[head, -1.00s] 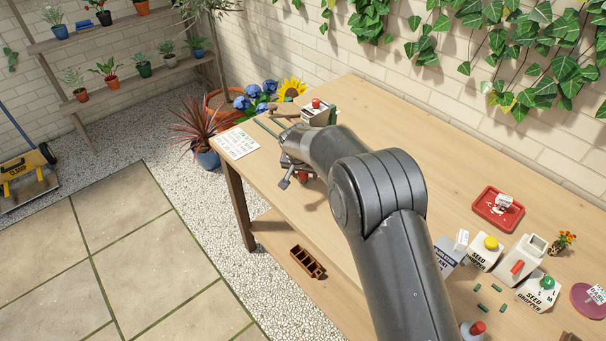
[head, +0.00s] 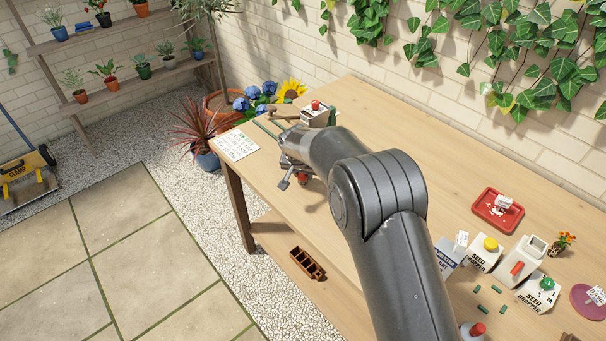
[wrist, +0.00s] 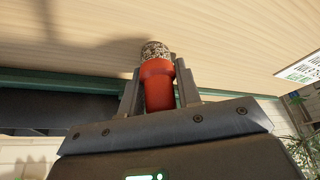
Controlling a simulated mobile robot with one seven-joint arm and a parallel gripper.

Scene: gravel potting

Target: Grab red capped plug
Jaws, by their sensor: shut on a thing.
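In the wrist view, my gripper (wrist: 159,85) is shut on a red-capped plug (wrist: 158,88). The plug has a smooth red cap between the two fingers and a speckled grey end that sticks out past the fingertips. In the head view, my gripper (head: 298,176) is over the far left part of the wooden table, and a bit of red of the plug (head: 303,179) shows under it. My arm hides part of the table there. I cannot tell whether the plug touches the table.
A white box with a red knob (head: 316,106) stands behind my gripper, near a printed sheet (head: 236,145). A red tray (head: 498,211), seed dropper boxes (head: 485,252) and small green pieces (head: 486,290) are at the right. The middle of the tabletop (head: 420,150) is clear.

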